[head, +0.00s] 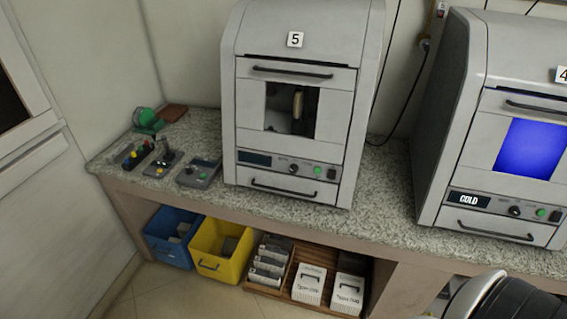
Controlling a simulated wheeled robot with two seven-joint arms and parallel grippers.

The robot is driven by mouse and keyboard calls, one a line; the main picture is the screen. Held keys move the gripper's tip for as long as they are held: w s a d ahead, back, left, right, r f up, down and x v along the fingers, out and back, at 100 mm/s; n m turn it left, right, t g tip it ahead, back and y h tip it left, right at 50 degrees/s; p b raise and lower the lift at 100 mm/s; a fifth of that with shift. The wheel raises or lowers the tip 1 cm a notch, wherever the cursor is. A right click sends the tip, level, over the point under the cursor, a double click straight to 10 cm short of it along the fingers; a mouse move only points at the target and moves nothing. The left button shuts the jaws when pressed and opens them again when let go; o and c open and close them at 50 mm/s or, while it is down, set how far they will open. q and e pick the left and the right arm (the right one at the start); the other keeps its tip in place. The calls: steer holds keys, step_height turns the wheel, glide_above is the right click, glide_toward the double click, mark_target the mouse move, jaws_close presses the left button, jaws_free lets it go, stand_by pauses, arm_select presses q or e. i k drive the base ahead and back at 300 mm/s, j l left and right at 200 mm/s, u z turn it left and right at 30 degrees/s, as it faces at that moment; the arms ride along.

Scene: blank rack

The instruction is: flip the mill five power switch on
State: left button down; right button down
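Mill five (230,110), a grey cabinet marked 5 (295,40), stands on the speckled counter in the middle of the head view. Its front panel has a dark, blank display (254,159), a knob (293,169), a green button (317,170) and a small black switch (331,173) at the right end. The switch is too small to tell its position. The mill's window (290,108) is dark, with a pale part inside. Neither gripper shows; only part of my arm enters at the bottom right.
Mill four (447,110) stands to the right, its window (528,148) blue and its display (468,199) reading COLD. Small control boxes (198,172) lie on the counter (385,215) at left. Blue (165,252) and yellow (215,268) bins and a wooden tray (262,289) sit below.

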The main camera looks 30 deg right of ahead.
mark_target(332, 174)
steer(key=z, duration=1.4)
